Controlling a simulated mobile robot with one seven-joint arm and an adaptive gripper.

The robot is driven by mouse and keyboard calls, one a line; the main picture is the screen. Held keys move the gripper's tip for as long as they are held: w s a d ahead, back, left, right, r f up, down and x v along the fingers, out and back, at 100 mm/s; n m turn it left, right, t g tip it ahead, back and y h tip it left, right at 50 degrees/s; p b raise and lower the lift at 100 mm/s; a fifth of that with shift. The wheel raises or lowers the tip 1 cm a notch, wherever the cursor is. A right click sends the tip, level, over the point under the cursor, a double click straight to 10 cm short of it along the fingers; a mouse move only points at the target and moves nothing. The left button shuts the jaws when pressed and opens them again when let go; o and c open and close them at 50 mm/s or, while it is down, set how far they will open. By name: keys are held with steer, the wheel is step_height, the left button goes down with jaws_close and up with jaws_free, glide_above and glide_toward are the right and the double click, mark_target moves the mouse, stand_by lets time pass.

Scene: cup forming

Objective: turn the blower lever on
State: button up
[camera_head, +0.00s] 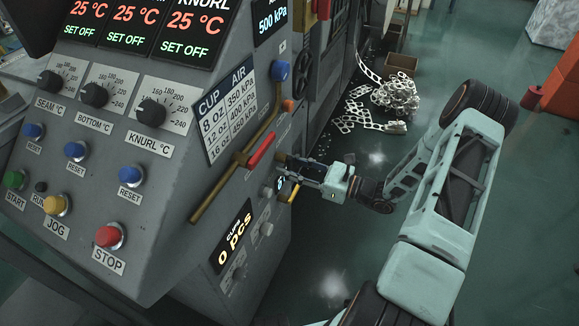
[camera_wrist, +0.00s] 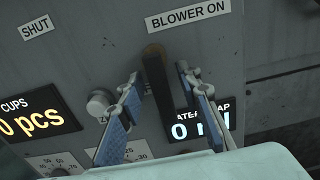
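The blower lever (camera_wrist: 156,82) shows in the wrist view as a dark bar with a brownish end at the top. It lies just below the "BLOWER ON" label (camera_wrist: 187,15); the "SHUT" label (camera_wrist: 38,26) is to the left. My gripper (camera_wrist: 158,75) has its two blue-padded fingers apart, one on each side of the lever, with visible gaps. In the head view my gripper (camera_head: 284,172) is at the machine's side panel, and the lever is small and mostly hidden there.
In the wrist view a round grey knob (camera_wrist: 101,102) sits close to the left finger, and lit displays (camera_wrist: 197,128) lie below. In the head view a red handle (camera_head: 262,150) and a long brown bar (camera_head: 222,188) are left of my gripper. Scrap strips (camera_head: 395,95) lie on the floor.

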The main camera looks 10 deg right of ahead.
steer(key=shift+c, duration=0.3)
jaws_close()
